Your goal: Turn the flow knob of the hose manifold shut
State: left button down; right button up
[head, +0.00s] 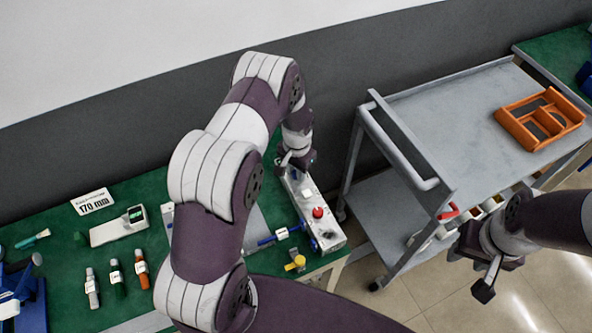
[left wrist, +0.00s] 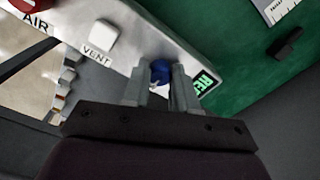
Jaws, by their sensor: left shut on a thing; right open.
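The hose manifold (head: 325,235) is a long pale grey block at the right end of the green bench, with a red knob (head: 318,212) on top. In the left wrist view the manifold's top face (left wrist: 135,50) shows AIR and VENT labels, a white square button (left wrist: 104,34) and a small lit green display (left wrist: 204,83). My left gripper (head: 292,164) is at the manifold's far end. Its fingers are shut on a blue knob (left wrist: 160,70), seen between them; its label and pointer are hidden. My right gripper (head: 484,280) is open and empty, over the floor, away from the manifold.
A grey trolley (head: 440,90) with an orange tray (head: 540,118) stands right of the bench. A white device (head: 118,227), several small bottles (head: 116,272) and a 170 mm sign (head: 93,202) are on the left bench. A yellow fitting (head: 296,263) lies at the front edge.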

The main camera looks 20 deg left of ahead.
pick_arm(q)
jog(key=n+b, duration=0.1)
jog(key=n, duration=0.3)
jog(key=shift+f, duration=0.1)
jog(key=n+b, duration=0.1)
jog(key=n, duration=0.4)
jog(key=n+b, duration=0.1)
jog(key=n, duration=0.3)
jog(key=shift+d+n, duration=0.1)
jog(key=shift+n, duration=2.4)
jog(key=shift+w, duration=0.1)
jog(key=c, duration=0.9)
grip_release()
